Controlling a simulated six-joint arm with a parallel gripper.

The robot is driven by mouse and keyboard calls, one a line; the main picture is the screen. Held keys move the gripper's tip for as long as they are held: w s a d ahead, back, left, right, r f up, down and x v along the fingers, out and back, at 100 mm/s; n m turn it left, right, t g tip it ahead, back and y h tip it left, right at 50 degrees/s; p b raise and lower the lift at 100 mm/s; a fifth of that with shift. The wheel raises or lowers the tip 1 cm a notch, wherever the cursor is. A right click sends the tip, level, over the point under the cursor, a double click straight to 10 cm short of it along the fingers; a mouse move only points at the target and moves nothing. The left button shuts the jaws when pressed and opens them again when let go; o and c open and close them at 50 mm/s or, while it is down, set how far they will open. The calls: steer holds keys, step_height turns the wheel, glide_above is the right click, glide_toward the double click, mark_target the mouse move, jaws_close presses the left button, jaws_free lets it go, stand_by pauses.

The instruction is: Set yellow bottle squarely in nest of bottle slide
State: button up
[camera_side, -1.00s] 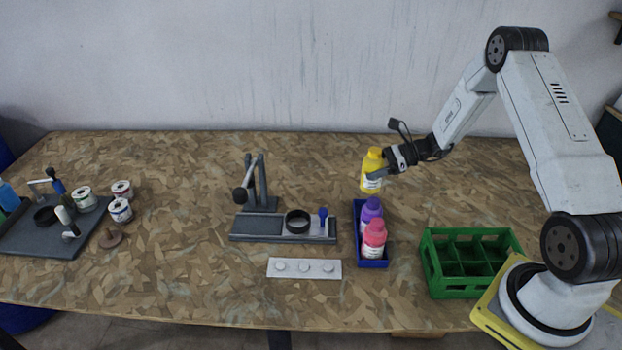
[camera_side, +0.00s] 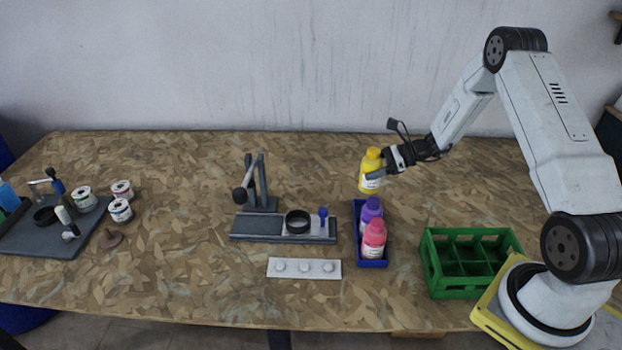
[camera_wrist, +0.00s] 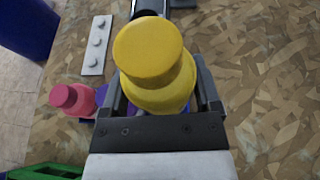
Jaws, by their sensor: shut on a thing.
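The yellow bottle (camera_side: 370,172) is upright in the side view, held above the back end of the blue tray. My gripper (camera_side: 381,172) is shut on it from the right. In the wrist view the yellow bottle (camera_wrist: 150,58) fills the middle, between the two fingers of my gripper (camera_wrist: 160,100). The bottle slide (camera_side: 262,238) lies on the table to the left of the bottle. Its nest, a black ring (camera_side: 298,221), looks empty. A small blue-topped piece (camera_side: 323,215) stands at the right end of the slide.
The blue tray (camera_side: 372,264) holds a purple bottle (camera_side: 370,214) and a pink bottle (camera_side: 374,238). A lever stand (camera_side: 261,185) rises behind the slide. A white strip with knobs (camera_side: 304,268) lies in front. A green crate (camera_side: 470,265) is at the right.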

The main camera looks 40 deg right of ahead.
steer(key=w+a, duration=0.4)
steer(key=a, duration=0.5)
steer(key=w+a+f, duration=0.1)
steer(key=w+a, duration=0.4)
steer(key=a, duration=0.3)
steer(key=shift+w+a+f, duration=0.15)
steer(key=shift+a+f, duration=0.15)
steer(key=shift+a, duration=0.05)
steer(key=shift+f, duration=0.15)
steer(key=shift+f, duration=1.55)
steer(key=shift+f, duration=1.45)
stand_by(0.7)
steer(key=o, duration=1.3)
steer(key=shift+r, duration=0.15)
